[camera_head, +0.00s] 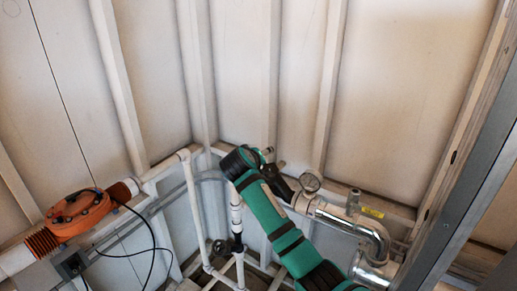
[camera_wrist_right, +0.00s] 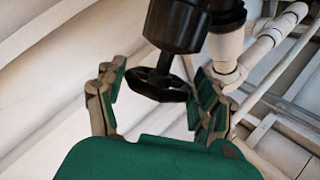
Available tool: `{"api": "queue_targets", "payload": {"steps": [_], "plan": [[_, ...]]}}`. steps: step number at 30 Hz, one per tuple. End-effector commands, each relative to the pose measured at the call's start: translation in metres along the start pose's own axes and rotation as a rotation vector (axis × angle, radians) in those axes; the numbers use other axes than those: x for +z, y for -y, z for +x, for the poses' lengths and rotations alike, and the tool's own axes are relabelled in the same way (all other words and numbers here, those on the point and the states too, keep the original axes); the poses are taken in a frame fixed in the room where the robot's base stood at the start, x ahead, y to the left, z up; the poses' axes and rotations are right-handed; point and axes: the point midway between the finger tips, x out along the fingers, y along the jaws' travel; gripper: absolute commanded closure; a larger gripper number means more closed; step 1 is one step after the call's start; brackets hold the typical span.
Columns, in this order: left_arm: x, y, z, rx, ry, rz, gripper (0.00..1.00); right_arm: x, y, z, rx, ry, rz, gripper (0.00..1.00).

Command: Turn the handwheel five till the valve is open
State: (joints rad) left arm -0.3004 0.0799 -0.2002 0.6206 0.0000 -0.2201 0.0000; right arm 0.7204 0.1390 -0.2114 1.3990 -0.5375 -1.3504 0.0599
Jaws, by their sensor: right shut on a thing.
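A black handwheel (camera_wrist_right: 157,86) sits on a short stem below a dark valve body (camera_wrist_right: 175,25) in the right wrist view. My right gripper (camera_wrist_right: 161,82) has one green-padded finger on each side of the wheel and is shut on it. The left finger is close against the wheel's left rim; the contact at the right rim is hard to make out. In the head view my green right arm (camera_head: 275,225) reaches up from the lower right to the pipework, and its gripper cannot be made out clearly there. My left gripper is not in view.
A pressure gauge (camera_head: 310,180) and a shiny metal pipe (camera_head: 345,220) are close to the right of my arm. White pipes (camera_head: 193,205) and a small dark handwheel (camera_head: 220,247) are to its left. An orange unit (camera_head: 78,212) sits far left. Ribbed walls stand behind.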

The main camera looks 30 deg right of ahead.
Motion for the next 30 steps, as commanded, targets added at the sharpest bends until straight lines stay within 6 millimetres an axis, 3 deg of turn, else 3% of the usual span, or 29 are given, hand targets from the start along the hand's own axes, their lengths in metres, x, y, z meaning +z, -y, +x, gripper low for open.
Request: {"api": "queue_targets", "payload": {"steps": [1,3,12,30], "plan": [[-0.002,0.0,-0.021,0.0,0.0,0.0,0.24,-0.005,-0.007,-0.005,-0.046,0.003,-0.004,0.63],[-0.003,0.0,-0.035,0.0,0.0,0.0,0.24,-0.005,-0.008,-0.005,-0.111,0.004,-0.015,0.63],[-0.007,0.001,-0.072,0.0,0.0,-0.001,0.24,-0.003,-0.01,-0.001,-0.389,0.003,-0.06,0.63],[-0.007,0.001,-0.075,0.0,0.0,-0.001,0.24,-0.001,-0.012,0.006,-0.878,0.001,-0.135,0.63]]}}
